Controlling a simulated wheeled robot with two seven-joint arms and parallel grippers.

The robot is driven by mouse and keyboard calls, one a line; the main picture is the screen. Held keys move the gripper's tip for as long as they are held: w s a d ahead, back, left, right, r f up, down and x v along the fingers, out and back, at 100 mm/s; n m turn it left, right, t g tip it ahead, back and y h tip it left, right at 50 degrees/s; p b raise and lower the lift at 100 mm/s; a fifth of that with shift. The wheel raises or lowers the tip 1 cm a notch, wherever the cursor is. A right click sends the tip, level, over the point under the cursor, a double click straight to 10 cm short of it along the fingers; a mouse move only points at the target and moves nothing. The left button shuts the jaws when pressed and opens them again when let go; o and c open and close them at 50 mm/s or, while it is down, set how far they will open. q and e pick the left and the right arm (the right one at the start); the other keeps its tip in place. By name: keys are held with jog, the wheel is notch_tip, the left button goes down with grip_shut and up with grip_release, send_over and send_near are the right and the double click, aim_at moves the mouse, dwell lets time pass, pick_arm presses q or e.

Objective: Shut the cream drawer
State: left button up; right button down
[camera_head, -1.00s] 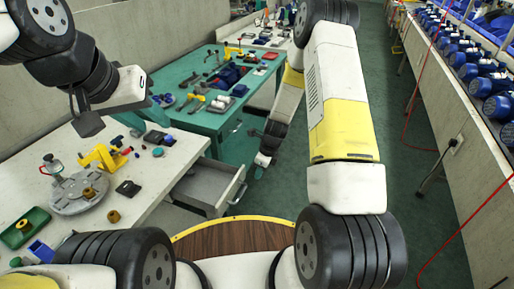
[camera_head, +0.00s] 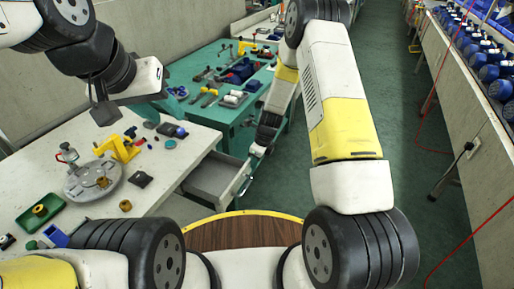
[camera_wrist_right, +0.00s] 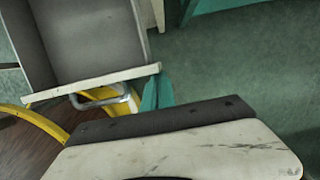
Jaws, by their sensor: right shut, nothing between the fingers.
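The cream drawer (camera_head: 213,180) stands pulled out, open and empty-looking, under the right end of the pale worktable. Its front panel (camera_head: 238,181) carries a metal handle; in the right wrist view the drawer's inside (camera_wrist_right: 85,45) and the handle (camera_wrist_right: 108,98) show at the upper left. My right gripper (camera_head: 253,160) is at the far end of the drawer front. Its teal fingers (camera_wrist_right: 157,92) are shut and empty, beside the panel's right end; I cannot tell whether they touch it. My left gripper (camera_head: 106,112) hangs over the worktable, away from the drawer; its jaw opening is unclear.
The worktable (camera_head: 190,140) holds a yellow clamp (camera_head: 122,147), a round grey fixture (camera_head: 95,182) and a green tray (camera_head: 40,212). A teal table (camera_head: 205,112) with tools stands behind the drawer. Green floor (camera_head: 400,150) is free to the right.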

jog(key=w+a, duration=0.7)
jog(key=a, duration=0.5)
